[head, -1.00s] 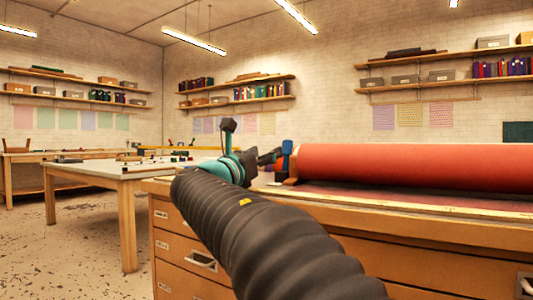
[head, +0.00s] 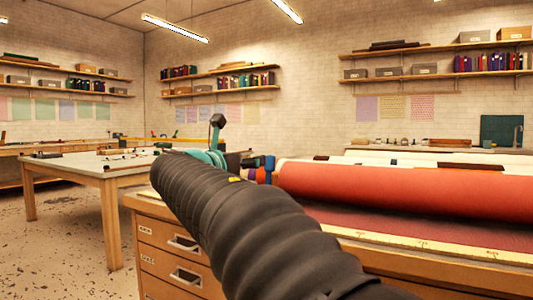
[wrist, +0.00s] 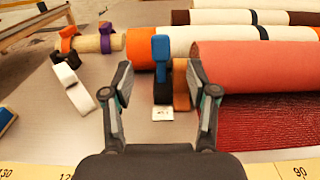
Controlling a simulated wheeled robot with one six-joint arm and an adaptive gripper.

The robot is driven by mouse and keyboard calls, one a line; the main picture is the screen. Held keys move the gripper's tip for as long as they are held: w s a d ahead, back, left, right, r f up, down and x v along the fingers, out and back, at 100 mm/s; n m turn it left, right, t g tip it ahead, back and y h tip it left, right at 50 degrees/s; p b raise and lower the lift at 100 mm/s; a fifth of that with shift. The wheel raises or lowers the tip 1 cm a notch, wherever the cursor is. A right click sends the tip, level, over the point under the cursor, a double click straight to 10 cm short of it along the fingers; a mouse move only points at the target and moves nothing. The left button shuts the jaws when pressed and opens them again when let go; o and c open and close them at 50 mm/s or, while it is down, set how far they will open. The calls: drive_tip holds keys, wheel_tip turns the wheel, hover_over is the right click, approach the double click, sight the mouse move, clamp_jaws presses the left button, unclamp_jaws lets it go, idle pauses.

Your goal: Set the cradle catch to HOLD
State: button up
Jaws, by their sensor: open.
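The catch is a blue lever (wrist: 161,48) rising from a black base (wrist: 162,88), with a small white label (wrist: 162,114) in front. Its lettering is too small to read. It stands beside an orange-brown end piece (wrist: 181,85) at the left end of the red foil roll (wrist: 255,68). My gripper (wrist: 158,80) is open and empty, its fingers to either side of the catch in the wrist view, apparently short of it. In the head view the blue lever (head: 269,165) shows just right of my gripper, which is mostly hidden behind my arm.
More rolls (wrist: 215,35) lie behind. A yellow measuring strip (wrist: 35,171) runs along the front edge. Another table (head: 85,165) stands at left.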

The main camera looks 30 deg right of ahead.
sight(269, 156)
drive_tip(key=x, duration=1.1)
drive_tip(key=shift+w+d+p, duration=0.1)
drive_tip(key=shift+d+p, duration=0.15)
drive_tip(key=shift+p, duration=0.15)
drive_tip(key=shift+c, duration=0.2)
clamp_jaws()
